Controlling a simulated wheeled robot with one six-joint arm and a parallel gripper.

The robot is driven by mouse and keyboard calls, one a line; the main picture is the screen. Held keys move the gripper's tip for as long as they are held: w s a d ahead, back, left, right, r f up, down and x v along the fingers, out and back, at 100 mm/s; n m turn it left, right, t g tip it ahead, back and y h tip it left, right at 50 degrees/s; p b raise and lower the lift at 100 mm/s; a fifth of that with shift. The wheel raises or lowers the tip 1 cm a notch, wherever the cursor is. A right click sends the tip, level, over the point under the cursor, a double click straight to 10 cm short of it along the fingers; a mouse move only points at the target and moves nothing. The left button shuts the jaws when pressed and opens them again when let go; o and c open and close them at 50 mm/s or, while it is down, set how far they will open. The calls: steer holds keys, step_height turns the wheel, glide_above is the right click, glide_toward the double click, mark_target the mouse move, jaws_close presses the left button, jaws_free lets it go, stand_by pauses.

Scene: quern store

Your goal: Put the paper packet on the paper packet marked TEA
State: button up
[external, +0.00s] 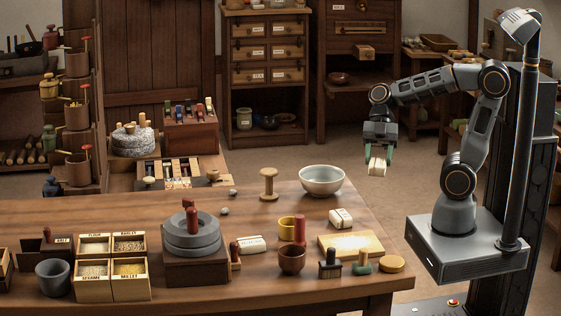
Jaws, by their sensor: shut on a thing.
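My gripper (378,151) points down and is shut on a small cream paper packet (377,168). It holds the packet in the air, with floor behind it in the picture, up and to the right of the table's back right corner. A white paper packet (341,218) with dark marks lies on the table below and left of my gripper. Another white packet (251,244) lies farther left, beside the quern. The lettering on both is too small to read, so I cannot tell which is marked TEA.
On the wooden table (120,222), a pale bowl (322,180) stands behind the nearer packet. The stone quern (191,238) and grain boxes (94,280) stand left.

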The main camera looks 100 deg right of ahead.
steer(key=shift+w+f+b, duration=0.15)
steer(key=shift+w+f, duration=1.2)
steer(key=shift+w, duration=0.25)
steer(key=shift+w+f+b, duration=0.2)
steer(key=shift+w+f, duration=1.2)
steer(key=shift+w, duration=0.25)
steer(key=shift+w+f+b, duration=0.15)
steer(key=shift+w+f, duration=1.2)
steer(key=shift+w, duration=0.25)
steer(key=shift+f, duration=1.45)
steer(key=shift+f+b, duration=0.2)
steer(key=shift+b, duration=0.25)
steer(key=o, duration=0.9)
steer(key=shift+r, duration=0.15)
